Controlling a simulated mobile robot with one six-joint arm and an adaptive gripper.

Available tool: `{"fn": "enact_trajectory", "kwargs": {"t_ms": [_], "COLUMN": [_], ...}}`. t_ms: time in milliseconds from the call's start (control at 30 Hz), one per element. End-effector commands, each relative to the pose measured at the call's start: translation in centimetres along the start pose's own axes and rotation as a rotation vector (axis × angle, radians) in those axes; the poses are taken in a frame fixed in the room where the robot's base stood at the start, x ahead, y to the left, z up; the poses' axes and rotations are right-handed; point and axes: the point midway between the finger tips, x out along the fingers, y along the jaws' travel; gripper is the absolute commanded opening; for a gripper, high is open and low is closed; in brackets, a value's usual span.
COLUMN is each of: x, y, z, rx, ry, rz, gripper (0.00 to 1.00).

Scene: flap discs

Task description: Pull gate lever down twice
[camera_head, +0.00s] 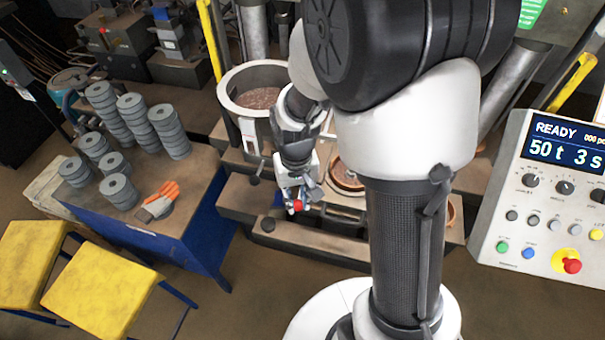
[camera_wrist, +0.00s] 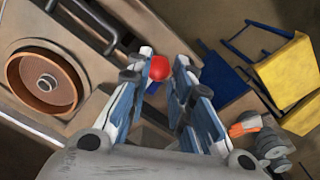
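A red ball knob, which looks like the gate lever's end, shows in the wrist view (camera_wrist: 159,67) between my gripper's fingertips (camera_wrist: 164,62). It appears close to the left finger, with a gap to the right finger. I cannot tell whether it touches the left finger. In the head view the red knob (camera_head: 297,206) is at the tip of my gripper (camera_head: 295,197), in front of the press base. The fingers are apart. The lever's shaft is mostly hidden.
A round mould with a brown disc (camera_wrist: 46,83) lies left of my gripper in the wrist view. A large bin (camera_head: 255,72) stands behind it. A blue table (camera_head: 130,222) with stacked grey discs and gloves (camera_head: 158,202) is left. The control panel (camera_head: 548,190) reads READY.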

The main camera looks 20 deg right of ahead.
Motion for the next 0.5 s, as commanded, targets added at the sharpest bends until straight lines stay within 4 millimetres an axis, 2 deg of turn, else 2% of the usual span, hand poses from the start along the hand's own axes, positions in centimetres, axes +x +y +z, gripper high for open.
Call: {"fn": "enact_trajectory", "kwargs": {"t_ms": [267, 500], "x": [-0.6, -2.7], "y": [0.0, 0.0], "z": [-0.1, -0.1], "rx": [-0.001, -0.001], "ry": [0.002, 0.003], "rz": [0.0, 0.0], "gripper": [0.2, 0.2]}}
